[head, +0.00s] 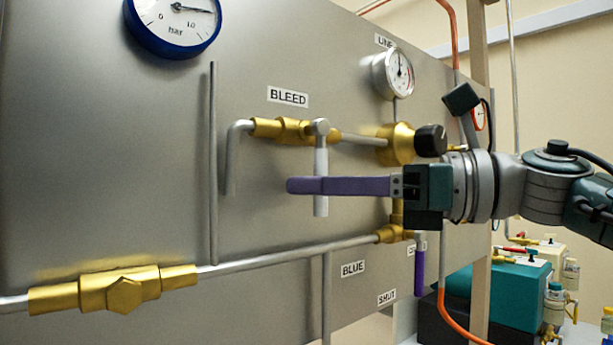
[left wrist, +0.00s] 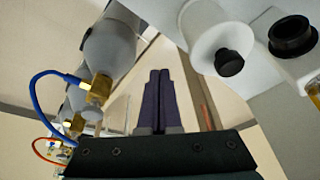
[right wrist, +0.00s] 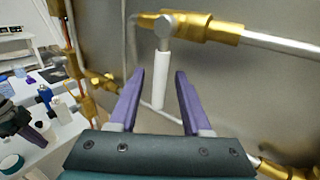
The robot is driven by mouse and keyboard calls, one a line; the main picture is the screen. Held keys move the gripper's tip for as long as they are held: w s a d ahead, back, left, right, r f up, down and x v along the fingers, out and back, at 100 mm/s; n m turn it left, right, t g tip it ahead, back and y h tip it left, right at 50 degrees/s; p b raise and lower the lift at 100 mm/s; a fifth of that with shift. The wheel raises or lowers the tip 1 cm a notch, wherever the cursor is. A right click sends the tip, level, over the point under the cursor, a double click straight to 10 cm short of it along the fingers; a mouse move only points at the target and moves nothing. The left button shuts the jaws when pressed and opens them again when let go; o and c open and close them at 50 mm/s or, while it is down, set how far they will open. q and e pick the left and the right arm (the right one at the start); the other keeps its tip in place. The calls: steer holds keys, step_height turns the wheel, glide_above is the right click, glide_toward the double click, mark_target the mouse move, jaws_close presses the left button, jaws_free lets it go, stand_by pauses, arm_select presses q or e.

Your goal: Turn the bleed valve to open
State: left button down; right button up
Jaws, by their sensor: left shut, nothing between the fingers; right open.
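The bleed valve (head: 292,129) is a brass fitting under the BLEED label, with a pale grey lever (head: 321,160) hanging straight down. My right gripper (head: 292,186) reaches in from the right. Its purple near finger crosses in front of the lever's lower part and hides a piece of it. In the right wrist view the lever (right wrist: 160,80) appears between the two open fingers (right wrist: 158,75), with a gap on each side. I cannot tell how deep it sits between them. My left gripper (left wrist: 160,75) is shut and empty, and shows only in the left wrist view.
A blue-rimmed gauge (head: 172,25) and a smaller gauge (head: 392,73) sit on the grey panel (head: 90,180). A black knob (head: 431,140) is just above my right gripper. A thin vertical rod (head: 213,165) stands left of the lever. A brass-fitted pipe (head: 300,252) runs below.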

steer(key=shift+a, duration=0.15)
jaws_close()
stand_by(1.4)
